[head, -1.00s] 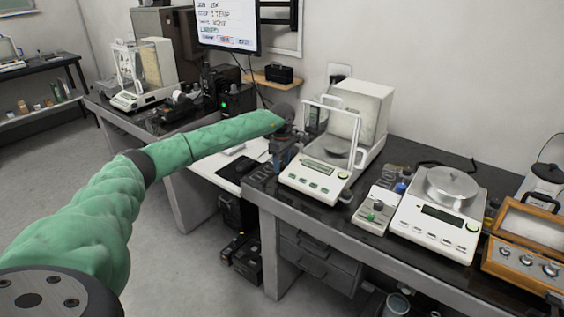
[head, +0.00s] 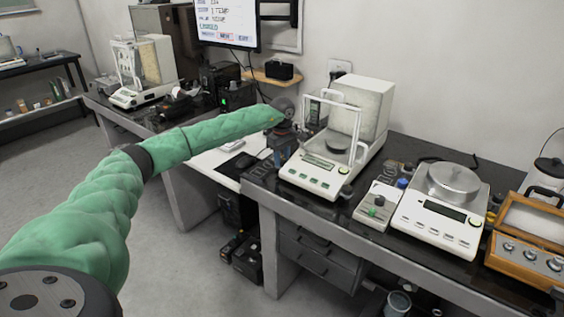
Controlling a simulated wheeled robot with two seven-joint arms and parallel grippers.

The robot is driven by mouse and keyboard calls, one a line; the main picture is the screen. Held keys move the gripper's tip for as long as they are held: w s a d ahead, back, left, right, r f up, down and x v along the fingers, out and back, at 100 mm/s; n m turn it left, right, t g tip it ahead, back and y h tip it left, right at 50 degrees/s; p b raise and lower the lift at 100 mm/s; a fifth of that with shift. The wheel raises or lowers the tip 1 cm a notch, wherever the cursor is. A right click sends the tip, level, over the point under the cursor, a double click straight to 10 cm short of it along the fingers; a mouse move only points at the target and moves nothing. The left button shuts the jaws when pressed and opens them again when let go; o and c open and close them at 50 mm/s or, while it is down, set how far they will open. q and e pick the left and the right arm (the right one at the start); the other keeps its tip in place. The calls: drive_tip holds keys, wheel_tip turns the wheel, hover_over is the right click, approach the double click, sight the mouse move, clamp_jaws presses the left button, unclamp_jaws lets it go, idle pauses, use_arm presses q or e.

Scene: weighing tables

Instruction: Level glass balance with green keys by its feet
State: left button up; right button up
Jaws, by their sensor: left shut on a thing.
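The glass balance with green keys (head: 314,177) stands on the dark bench top in the middle of the head view. It has a white base, a small display and a glass draft shield with a round pan inside. A dark front right foot (head: 346,191) shows under its corner. My left gripper (head: 283,158) points down close against the balance's left side. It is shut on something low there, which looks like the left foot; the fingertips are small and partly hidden. My right gripper is out of view.
A small grey unit with a green knob (head: 374,212) stands right of the balance. Beyond it are a flat-pan scale (head: 430,222) and an orange wooden case (head: 524,254). A monitor (head: 228,22) hangs behind. Another glass balance (head: 140,94) is at the far left.

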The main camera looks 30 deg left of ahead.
sight(282, 160)
use_arm(q)
drive_tip(key=shift+r, duration=0.1)
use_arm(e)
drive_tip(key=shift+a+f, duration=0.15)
use_arm(q)
drive_tip(key=o, duration=1)
wheel_tip(282, 160, up, 7)
drive_tip(key=shift+f+b, duration=0.2)
drive_tip(key=shift+b, duration=0.5)
drive_tip(key=shift+r, duration=0.55)
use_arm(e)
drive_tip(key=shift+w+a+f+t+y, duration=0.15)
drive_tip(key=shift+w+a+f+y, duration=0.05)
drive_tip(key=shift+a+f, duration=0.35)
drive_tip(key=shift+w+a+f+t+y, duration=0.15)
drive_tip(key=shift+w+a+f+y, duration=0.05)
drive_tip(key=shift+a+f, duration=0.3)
